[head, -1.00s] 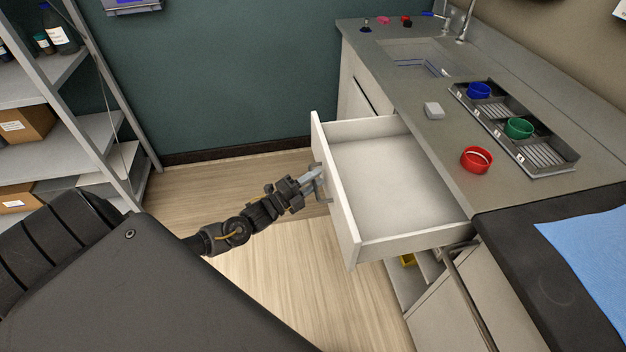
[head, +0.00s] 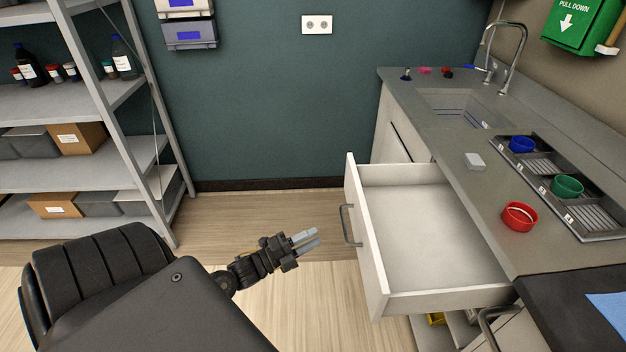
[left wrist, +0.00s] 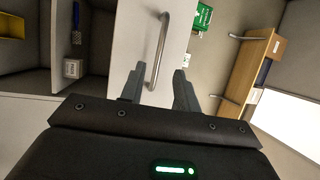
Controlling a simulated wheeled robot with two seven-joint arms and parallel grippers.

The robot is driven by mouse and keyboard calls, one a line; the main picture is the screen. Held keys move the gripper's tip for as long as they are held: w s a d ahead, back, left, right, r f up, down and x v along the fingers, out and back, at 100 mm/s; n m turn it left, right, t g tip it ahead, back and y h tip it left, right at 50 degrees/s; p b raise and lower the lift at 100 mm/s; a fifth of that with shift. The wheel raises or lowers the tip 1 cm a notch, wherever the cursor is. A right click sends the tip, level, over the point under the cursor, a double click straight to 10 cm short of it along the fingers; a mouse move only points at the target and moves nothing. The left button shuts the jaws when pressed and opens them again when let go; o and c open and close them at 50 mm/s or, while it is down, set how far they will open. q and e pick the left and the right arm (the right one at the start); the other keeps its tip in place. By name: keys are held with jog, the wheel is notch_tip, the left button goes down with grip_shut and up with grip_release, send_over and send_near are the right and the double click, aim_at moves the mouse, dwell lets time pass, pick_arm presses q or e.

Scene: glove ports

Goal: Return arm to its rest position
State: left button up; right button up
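My left gripper (head: 306,241) is in the lower middle of the head view, to the left of the open drawer and apart from its handle (head: 350,226). Its two fingers are spread with nothing between them. In the left wrist view the open fingers (left wrist: 159,88) point toward the drawer handle (left wrist: 160,50), with the white drawer front (left wrist: 134,40) behind it. The white drawer (head: 425,230) is pulled out and looks empty. My right gripper is in neither view.
A counter with a tray rack (head: 580,205), a red ring-shaped cup (head: 519,217) and a sink (head: 465,107) is on the right. A metal shelf (head: 120,90) with bottles and boxes stands on the left. Clear floor lies between shelf and drawer.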

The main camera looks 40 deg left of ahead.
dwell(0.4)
pick_arm(q)
jog(key=s+a+f+n+g+y, duration=0.1)
jog(key=a+f+n+g+y, duration=0.2)
jog(key=f, duration=0.5)
jog(key=s+a+f+n+g+y, duration=0.25)
jog(key=a+f+n, duration=0.25)
jog(key=f, duration=0.4)
jog(key=s+a+f+n+g+y, duration=0.1)
jog(key=s+f+n+g+y, duration=0.15)
jog(key=s+f, duration=0.45)
jog(key=s+a+f+n+g+y, duration=0.15)
jog(key=s+f+n, duration=0.25)
jog(key=f, duration=0.5)
jog(key=s+d+f+n+g, duration=0.25)
jog(key=s+d+f, duration=0.2)
jog(key=s, duration=0.35)
jog(key=s+d+f+n+g, duration=0.1)
jog(key=s+d+f+g, duration=0.25)
jog(key=s+f, duration=0.35)
jog(key=s+d+f+g+h, duration=0.2)
jog(key=s+d, duration=0.5)
jog(key=d, duration=0.4)
jog(key=shift+s+d+n, duration=0.15)
jog(key=shift+s+n, duration=0.2)
jog(key=shift+n, duration=0.05)
jog(key=shift+w, duration=0.1)
